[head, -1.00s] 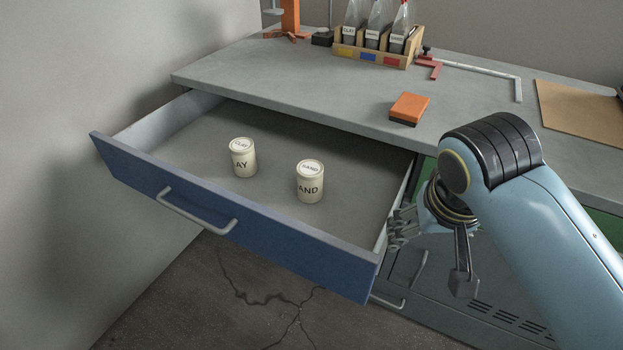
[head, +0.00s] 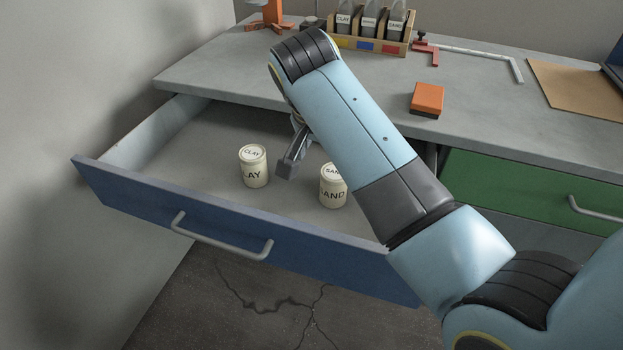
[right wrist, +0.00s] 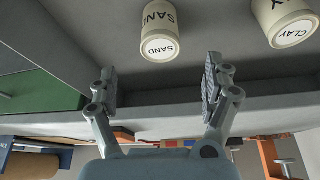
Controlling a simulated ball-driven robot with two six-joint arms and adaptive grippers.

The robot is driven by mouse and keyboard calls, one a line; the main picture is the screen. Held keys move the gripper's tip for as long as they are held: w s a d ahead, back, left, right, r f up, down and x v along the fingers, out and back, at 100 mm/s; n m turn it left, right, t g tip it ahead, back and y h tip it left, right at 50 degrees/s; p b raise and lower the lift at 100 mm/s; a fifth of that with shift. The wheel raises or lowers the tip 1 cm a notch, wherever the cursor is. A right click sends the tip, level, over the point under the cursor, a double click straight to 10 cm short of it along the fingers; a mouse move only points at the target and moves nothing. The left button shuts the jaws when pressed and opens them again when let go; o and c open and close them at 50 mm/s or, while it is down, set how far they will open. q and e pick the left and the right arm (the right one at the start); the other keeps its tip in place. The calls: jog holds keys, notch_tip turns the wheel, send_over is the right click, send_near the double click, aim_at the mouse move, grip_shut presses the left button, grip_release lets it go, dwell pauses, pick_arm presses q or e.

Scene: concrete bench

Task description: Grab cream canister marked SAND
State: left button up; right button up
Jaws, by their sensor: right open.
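The cream canister marked SAND (head: 332,190) stands upright in the open blue-fronted drawer (head: 230,222), partly hidden behind my right arm. It also shows in the right wrist view (right wrist: 160,32), beyond the fingertips and apart from them. A matching cream canister marked CLAY (head: 253,168) stands to its left in the drawer, and it shows at the upper right of the right wrist view (right wrist: 287,20). My right gripper (right wrist: 160,82) is open and empty. In the head view it is mostly hidden by its arm, with one finger showing between the canisters. My left gripper is not in view.
The bench top (head: 290,80) lies behind the drawer. It holds an orange block (head: 427,97), a wooden rack (head: 370,40) of labelled bags, a red-ended clamp (head: 426,47) and a brown board (head: 575,90). The drawer's left part is clear.

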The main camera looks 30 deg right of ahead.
aim_at(333, 174)
jog(key=b+x, duration=0.1)
jog(key=x, duration=0.4)
jog(key=shift+w+f, duration=0.1)
jog(key=shift+f, duration=0.2)
jog(key=b+x, duration=0.1)
jog(key=x, duration=0.4)
jog(key=shift+a+f+b, duration=0.1)
jog(key=shift+f+b, duration=0.05)
jog(key=shift+b, duration=0.2)
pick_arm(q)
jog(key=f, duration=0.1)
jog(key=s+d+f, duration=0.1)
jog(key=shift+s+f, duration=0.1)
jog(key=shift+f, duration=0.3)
pick_arm(e)
jog(key=shift+c, duration=0.3)
jog(key=c, duration=1.4)
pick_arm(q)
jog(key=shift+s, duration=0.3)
pick_arm(e)
jog(key=shift+c, duration=0.5)
